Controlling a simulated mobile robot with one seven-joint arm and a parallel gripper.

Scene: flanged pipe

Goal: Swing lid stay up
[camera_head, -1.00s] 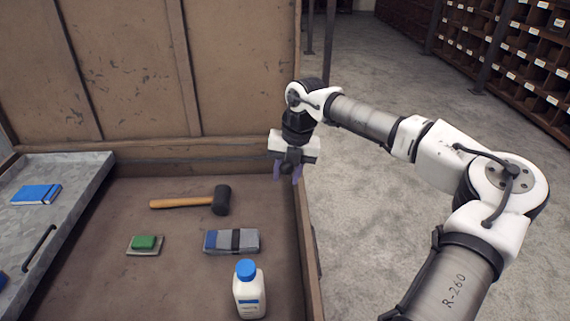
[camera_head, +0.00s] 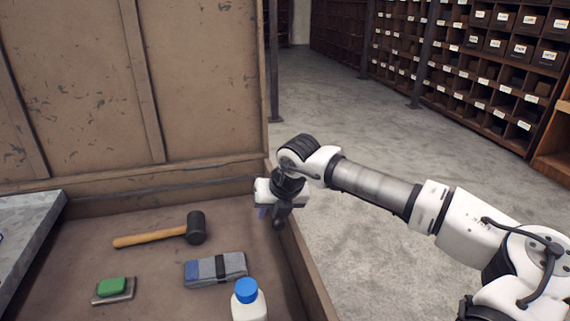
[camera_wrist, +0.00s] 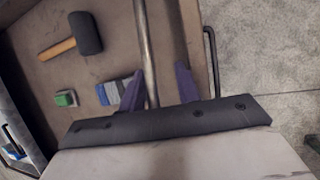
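The lid (camera_head: 205,90) of the brown wooden chest stands open and upright at the back. In the wrist view a thin grey metal rod (camera_wrist: 145,45), apparently the lid stay, runs along the inside of the chest's side wall. My gripper (camera_head: 264,212) is over the right side wall near the lid corner. Its purple fingers (camera_wrist: 160,86) are apart, with the rod passing between them, closer to the left finger. I cannot tell whether that finger touches it. The rod is not discernible in the head view, and its ends are not clearly visible.
In the chest lie a mallet (camera_head: 170,235), a grey-and-blue folded item (camera_head: 215,269), a green block (camera_head: 112,287) and a blue-capped white bottle (camera_head: 249,303). A grey metal tray (camera_head: 30,225) sits at left. A dark handle (camera_wrist: 211,60) runs beside the side wall. Floor beyond is clear.

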